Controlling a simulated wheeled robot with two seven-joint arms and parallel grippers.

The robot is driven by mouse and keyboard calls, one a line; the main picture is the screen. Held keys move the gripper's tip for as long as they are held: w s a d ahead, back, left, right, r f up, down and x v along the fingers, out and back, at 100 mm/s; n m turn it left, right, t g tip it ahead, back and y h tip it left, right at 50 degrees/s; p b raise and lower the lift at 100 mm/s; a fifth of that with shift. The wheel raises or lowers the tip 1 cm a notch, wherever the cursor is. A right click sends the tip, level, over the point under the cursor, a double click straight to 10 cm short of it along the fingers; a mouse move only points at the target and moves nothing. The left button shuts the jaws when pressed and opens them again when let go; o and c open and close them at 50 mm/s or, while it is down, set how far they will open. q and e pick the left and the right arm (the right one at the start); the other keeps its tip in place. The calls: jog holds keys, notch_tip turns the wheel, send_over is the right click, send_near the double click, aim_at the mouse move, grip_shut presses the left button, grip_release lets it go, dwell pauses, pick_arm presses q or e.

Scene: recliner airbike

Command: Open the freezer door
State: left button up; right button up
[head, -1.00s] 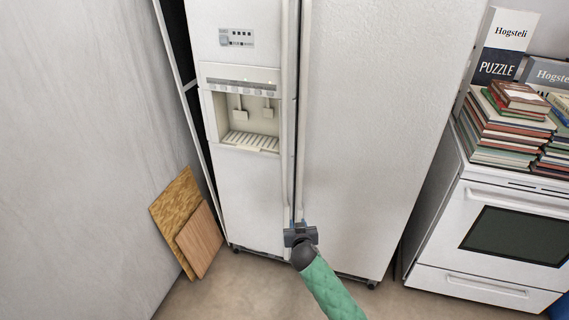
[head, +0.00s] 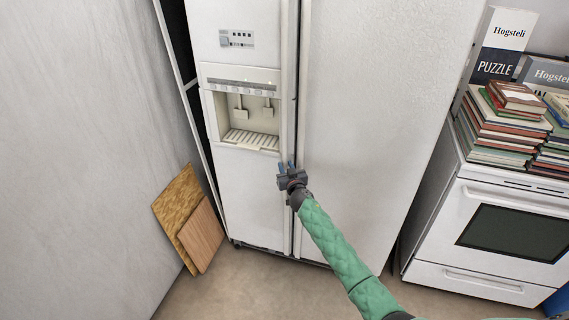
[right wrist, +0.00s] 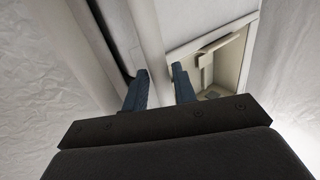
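The white freezer door (head: 252,195) is the narrow left door of the fridge, with an ice and water dispenser (head: 245,115). It looks shut. Its long upright handle (head: 285,90) runs along its right edge, beside the dark seam and the wider right door (head: 380,120). My right gripper (head: 287,166) is in front of the handles, below the dispenser's level. In the right wrist view its two blue fingers (right wrist: 160,88) are apart, with a pale upright strip between or behind them. I cannot tell whether they are around the handle. My left gripper is not in view.
A white oven (head: 490,225) with stacked books (head: 505,125) stands to the right. Two wooden boards (head: 190,225) lean on the left wall (head: 90,150). The floor (head: 260,290) in front of the fridge is clear.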

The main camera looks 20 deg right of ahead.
jog(key=shift+w, duration=1.1)
jog(key=shift+c, duration=0.5)
grip_shut()
